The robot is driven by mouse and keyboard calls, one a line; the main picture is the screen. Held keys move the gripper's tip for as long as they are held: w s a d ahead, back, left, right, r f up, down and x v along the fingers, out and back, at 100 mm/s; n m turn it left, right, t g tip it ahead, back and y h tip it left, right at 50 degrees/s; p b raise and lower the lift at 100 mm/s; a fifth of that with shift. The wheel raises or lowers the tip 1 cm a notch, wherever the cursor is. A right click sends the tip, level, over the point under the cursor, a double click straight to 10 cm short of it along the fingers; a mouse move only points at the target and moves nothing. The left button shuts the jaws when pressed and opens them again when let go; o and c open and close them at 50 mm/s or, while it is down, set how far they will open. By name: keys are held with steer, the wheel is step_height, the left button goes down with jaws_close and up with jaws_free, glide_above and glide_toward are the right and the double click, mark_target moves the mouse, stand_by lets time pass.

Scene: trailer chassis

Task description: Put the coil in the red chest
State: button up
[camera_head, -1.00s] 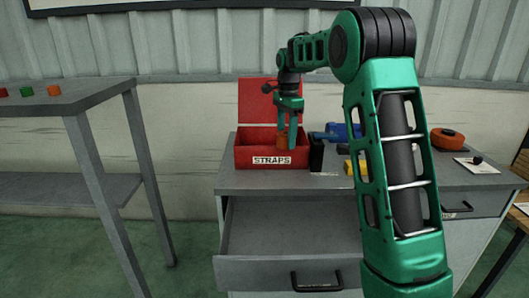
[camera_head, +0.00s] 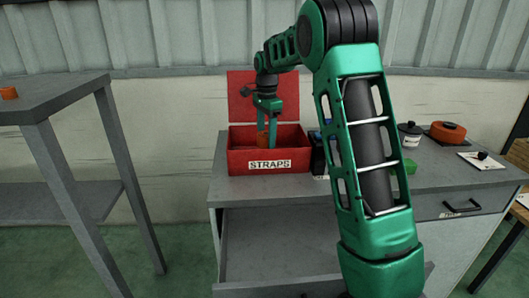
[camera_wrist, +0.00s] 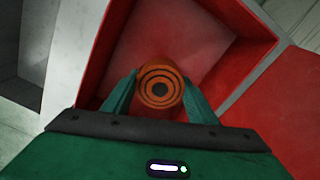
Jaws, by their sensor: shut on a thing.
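The red chest (camera_head: 240,161), labelled STRAPS, stands on the grey workbench with its lid (camera_head: 243,86) open against the back. It also shows in the wrist view (camera_wrist: 238,88). My gripper (camera_head: 268,140) points down into the chest's opening. It is shut on an orange coil (camera_head: 262,139). In the wrist view the coil (camera_wrist: 160,90) shows its dark ringed end between my two green fingers, above the red floor of the chest. I cannot tell whether the coil touches the floor.
A grey workbench (camera_head: 330,188) with an open drawer (camera_head: 280,240) carries the chest. To its right are a dark box (camera_head: 318,153), a white pot with a dark lid (camera_head: 410,134), a green block (camera_head: 409,166) and an orange round thing (camera_head: 448,131). A grey table (camera_head: 50,98) stands left.

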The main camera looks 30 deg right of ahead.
steer(key=shift+s+d+f, duration=0.1)
steer(key=shift+d+f, duration=0.05)
steer(key=shift+f, duration=2.5)
steer(key=o, duration=1.2)
steer(key=shift+f, duration=0.1)
step_height(320, 180, up, 12)
